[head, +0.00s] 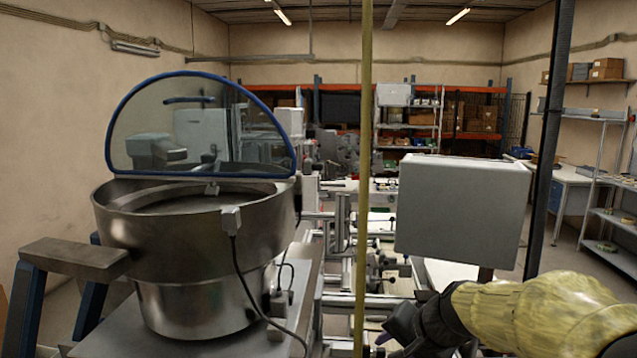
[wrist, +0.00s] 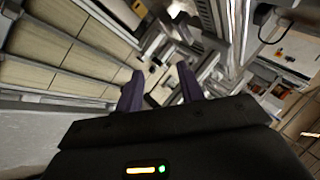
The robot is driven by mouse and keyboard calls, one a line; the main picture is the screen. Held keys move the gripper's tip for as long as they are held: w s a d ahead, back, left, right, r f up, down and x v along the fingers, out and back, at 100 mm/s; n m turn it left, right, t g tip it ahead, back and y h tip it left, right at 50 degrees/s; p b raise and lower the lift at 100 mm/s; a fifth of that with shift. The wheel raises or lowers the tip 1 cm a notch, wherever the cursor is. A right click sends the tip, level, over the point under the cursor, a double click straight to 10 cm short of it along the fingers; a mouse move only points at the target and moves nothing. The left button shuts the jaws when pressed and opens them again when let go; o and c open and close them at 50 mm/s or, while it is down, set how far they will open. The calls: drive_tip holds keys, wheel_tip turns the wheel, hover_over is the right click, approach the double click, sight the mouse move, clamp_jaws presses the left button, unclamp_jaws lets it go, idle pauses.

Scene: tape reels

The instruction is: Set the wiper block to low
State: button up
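A steel bowl feeder (head: 190,235) stands at the left in the head view, with a blue-edged clear guard (head: 150,130) at its back. A small grey block (head: 231,220) with a cable sits on the bowl's outer right side. A smaller piece (head: 211,189) shows at the inner back rim. I cannot tell which of these, if either, is the wiper block, and no low mark is readable. My gripper (wrist: 160,88) is open and empty, its two purple fingers apart. In the head view it is at the bottom, right of the bowl and well away from it.
A grey box (head: 460,212) on a post stands just above my arm. A thin yellow upright (head: 364,120) and a dark post (head: 548,140) cross the view. Machine frames fill the middle. A bracket (head: 75,256) on blue legs stands left of the bowl.

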sight(322, 167)
drive_tip(key=w+a+r+m+t+y, duration=0.1)
drive_tip(key=w+r+t+y, duration=0.1)
drive_tip(key=r, duration=0.7)
drive_tip(key=w+a+r+m+t+y+b, duration=0.1)
drive_tip(key=w+r+t+y, duration=0.1)
drive_tip(key=r, duration=0.8)
drive_tip(key=w+a+r+m+t+y+b, duration=0.1)
drive_tip(key=w+r+t+y, duration=0.2)
drive_tip(key=w+r, duration=0.3)
wheel_tip(322, 167, up, 4)
drive_tip(key=shift+a+f+y, duration=0.15)
drive_tip(key=shift+a+y, duration=0.2)
drive_tip(key=shift+y, duration=0.15)
drive_tip(key=shift+a, duration=0.1)
drive_tip(key=p+x, duration=0.8)
drive_tip(key=x, duration=0.8)
drive_tip(key=shift+w+a, duration=0.2)
drive_tip(key=shift+w, duration=0.05)
drive_tip(key=shift+w+a+p, duration=0.25)
drive_tip(key=shift+p, duration=0.05)
clamp_jaws()
